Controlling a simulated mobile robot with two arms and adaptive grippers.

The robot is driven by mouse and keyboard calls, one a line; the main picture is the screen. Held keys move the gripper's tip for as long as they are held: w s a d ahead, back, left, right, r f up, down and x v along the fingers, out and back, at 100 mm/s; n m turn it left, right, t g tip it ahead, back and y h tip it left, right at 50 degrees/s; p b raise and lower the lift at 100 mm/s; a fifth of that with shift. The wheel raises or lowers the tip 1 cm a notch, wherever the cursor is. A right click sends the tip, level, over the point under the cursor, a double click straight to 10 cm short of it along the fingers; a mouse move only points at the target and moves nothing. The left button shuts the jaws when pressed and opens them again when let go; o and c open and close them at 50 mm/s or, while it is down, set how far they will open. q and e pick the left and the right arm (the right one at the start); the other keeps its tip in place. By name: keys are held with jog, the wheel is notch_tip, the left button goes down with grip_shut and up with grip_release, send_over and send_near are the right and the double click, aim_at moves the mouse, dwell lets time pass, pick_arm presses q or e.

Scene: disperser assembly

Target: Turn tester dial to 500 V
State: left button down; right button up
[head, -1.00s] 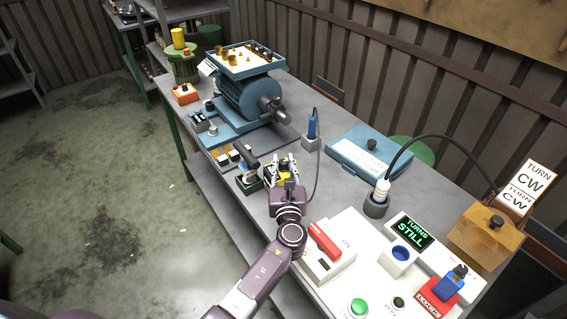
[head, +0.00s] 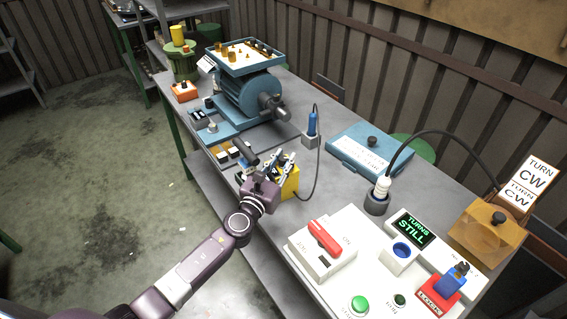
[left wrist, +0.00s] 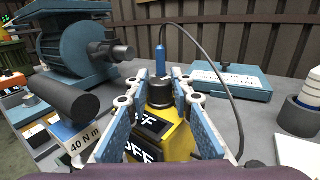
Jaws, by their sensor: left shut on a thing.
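The tester (head: 290,183) is a yellow box near the table's front edge, left of the white switch box. In the left wrist view the tester (left wrist: 178,140) has black plates; "OFF" is partly readable on them. Its dark round dial (left wrist: 160,94) stands between my blue-padded finger tips. My left gripper (head: 281,163) is shut on the dial; it also shows in the left wrist view (left wrist: 160,88). The gripper covers the dial in the head view, and no 500 V mark is readable. My right gripper is not in view.
A tool with a dark cylindrical handle (head: 245,152) and a "40 N m" label stands close left of the tester. A blue probe (head: 312,124) with a cable stands behind it. A white box with a red lever (head: 325,238) is on the right. Bare tabletop lies behind the tester.

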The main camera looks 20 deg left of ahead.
pick_arm(q)
jog(key=shift+m+h+b, duration=0.7)
jog(key=shift+h, duration=0.4)
jog(key=c, duration=1.7)
grip_release()
jog(key=shift+o, duration=0.2)
